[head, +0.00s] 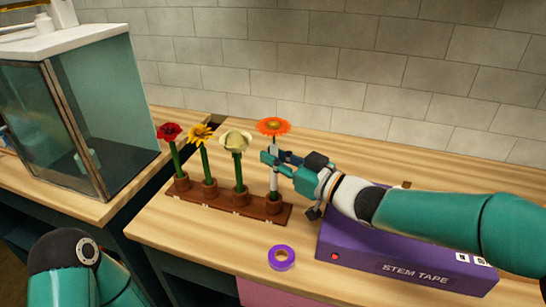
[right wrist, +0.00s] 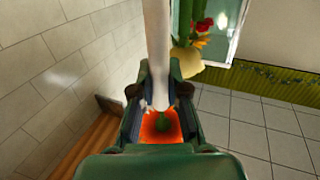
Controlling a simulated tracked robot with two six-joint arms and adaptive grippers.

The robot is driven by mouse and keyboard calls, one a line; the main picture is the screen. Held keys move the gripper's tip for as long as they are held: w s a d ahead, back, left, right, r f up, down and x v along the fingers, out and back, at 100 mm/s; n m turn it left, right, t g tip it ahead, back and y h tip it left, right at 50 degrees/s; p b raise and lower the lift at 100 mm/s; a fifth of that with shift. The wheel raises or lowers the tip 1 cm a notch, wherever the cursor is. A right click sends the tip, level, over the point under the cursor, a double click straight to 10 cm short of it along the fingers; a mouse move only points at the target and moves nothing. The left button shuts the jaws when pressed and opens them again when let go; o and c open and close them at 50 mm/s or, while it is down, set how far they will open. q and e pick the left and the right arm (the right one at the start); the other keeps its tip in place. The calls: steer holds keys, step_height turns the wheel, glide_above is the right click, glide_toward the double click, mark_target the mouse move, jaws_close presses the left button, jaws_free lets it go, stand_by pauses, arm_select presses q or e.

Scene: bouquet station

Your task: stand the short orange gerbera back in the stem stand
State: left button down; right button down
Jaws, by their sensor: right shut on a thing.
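The orange gerbera (head: 273,127) stands upright at the right end of the stem stand (head: 225,204). My right gripper (head: 270,158) is shut on its stem just below the bloom. The pale lower stem (head: 274,183) runs down to the rightmost cup (head: 274,204), and its end appears to be inside the cup's mouth. In the right wrist view the pale stem (right wrist: 157,45) passes between my fingers (right wrist: 158,100), with the orange bloom (right wrist: 155,125) close behind them. My left gripper is out of view.
The other cups hold a red flower (head: 169,131), a yellow flower (head: 200,132) and a cream flower (head: 236,141). A purple stem tape box (head: 400,258) lies under my right arm. A purple tape roll (head: 281,258) lies in front. A glass cabinet (head: 95,110) stands left.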

steer(key=shift+f+b, duration=1.55)
steer(key=shift+f, duration=0.6)
stand_by(0.9)
steer(key=c, duration=0.5)
jaws_free()
steer(key=shift+c, duration=0.2)
steer(key=shift+d+f, duration=0.1)
steer(key=shift+d, duration=0.1)
